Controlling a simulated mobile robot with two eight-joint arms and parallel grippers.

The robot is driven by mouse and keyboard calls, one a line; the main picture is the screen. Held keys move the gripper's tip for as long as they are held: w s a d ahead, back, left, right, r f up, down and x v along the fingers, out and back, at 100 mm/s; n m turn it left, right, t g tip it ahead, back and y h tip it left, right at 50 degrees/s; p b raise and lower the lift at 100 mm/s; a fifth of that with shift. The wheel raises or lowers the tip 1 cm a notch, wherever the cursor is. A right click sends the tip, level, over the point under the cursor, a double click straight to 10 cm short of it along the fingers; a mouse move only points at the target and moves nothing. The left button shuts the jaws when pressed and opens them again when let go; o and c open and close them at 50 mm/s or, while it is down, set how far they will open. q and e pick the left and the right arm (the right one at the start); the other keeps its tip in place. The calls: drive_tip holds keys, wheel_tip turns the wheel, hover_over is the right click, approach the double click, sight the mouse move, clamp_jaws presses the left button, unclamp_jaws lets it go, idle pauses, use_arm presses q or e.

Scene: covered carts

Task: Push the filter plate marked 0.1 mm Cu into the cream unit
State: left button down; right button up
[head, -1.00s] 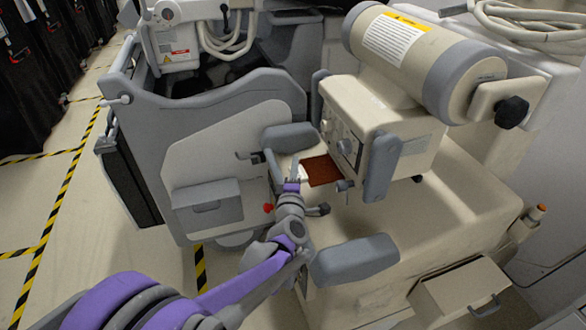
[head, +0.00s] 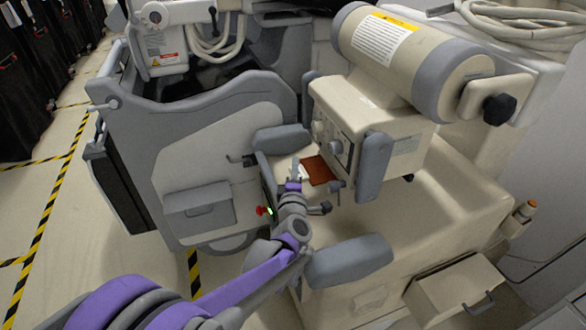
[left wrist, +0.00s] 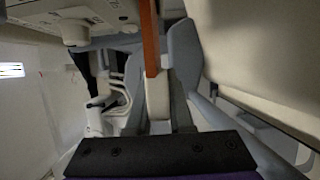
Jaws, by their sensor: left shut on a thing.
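The copper-coloured filter plate (head: 321,171) lies flat at the lower left side of the cream unit (head: 365,120). Its far edge meets or passes under the unit's knobbed face; I cannot tell how far in it is. No marking is readable. My left gripper (head: 295,180) is shut on the pale tab at the plate's near end. In the left wrist view the plate (left wrist: 151,40) shows edge-on as an orange strip, with the pale tab (left wrist: 157,98) below it. The cream unit's face (left wrist: 100,20) is at the top left. My right gripper is not in view.
A grey pad (head: 375,165) hangs at the unit's near corner, right of the plate.

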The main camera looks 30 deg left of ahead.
sight(306, 165)
use_arm(q)
drive_tip(key=shift+w+d, duration=1.05)
drive_tip(key=shift+w, duration=0.2)
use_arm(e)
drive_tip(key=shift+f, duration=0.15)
use_arm(q)
drive_tip(key=c, duration=0.7)
unclamp_jaws()
drive_tip(key=shift+s, duration=0.15)
